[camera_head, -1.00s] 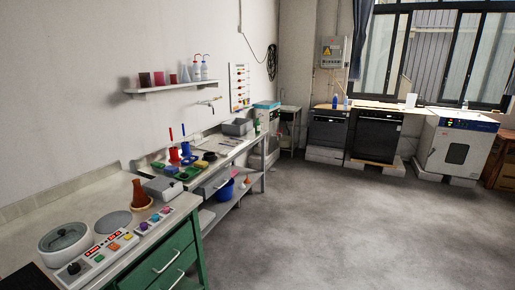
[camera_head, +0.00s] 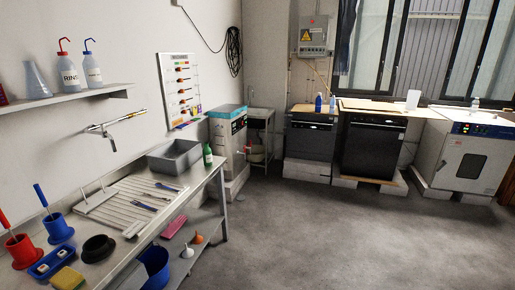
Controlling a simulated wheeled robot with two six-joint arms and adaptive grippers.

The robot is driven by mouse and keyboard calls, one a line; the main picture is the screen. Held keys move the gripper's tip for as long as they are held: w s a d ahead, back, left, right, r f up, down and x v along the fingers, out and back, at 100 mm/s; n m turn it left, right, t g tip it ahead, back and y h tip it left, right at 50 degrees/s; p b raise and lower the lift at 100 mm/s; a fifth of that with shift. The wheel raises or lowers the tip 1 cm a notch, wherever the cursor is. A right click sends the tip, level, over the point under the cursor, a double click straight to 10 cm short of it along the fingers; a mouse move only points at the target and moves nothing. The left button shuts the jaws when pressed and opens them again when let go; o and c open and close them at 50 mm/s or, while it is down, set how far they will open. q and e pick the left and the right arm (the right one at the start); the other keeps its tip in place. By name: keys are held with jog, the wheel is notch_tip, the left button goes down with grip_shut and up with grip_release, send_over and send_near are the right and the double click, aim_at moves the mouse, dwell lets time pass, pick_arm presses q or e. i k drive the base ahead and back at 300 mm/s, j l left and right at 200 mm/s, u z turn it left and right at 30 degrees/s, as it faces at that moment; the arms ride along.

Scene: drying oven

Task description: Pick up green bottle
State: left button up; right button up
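The green bottle (camera_head: 208,155) stands upright near the far right end of the steel counter (camera_head: 199,183) on the left side of the view. It is small, with a white top and a pale patch low on its body. It is just right of a grey basin (camera_head: 174,157). Nothing touches it from above. Neither of my grippers is in view.
The counter also holds a ribbed drainer with cutlery (camera_head: 128,203), a red holder (camera_head: 21,251) and a blue holder (camera_head: 58,229). A wall shelf (camera_head: 75,98) and a tap (camera_head: 116,125) are above. Open floor (camera_head: 310,235) lies to the right. Ovens (camera_head: 464,155) line the back.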

aim_at(207, 151)
jog(key=i+j+u, duration=0.2)
jog(key=i+u, duration=0.6)
jog(key=i, duration=0.2)
jog(key=i+l+u, duration=0.1)
jog(key=i+u, duration=0.25)
jog(key=i+l+u, duration=0.4)
jog(key=i, duration=0.2)
jog(key=j, duration=0.1)
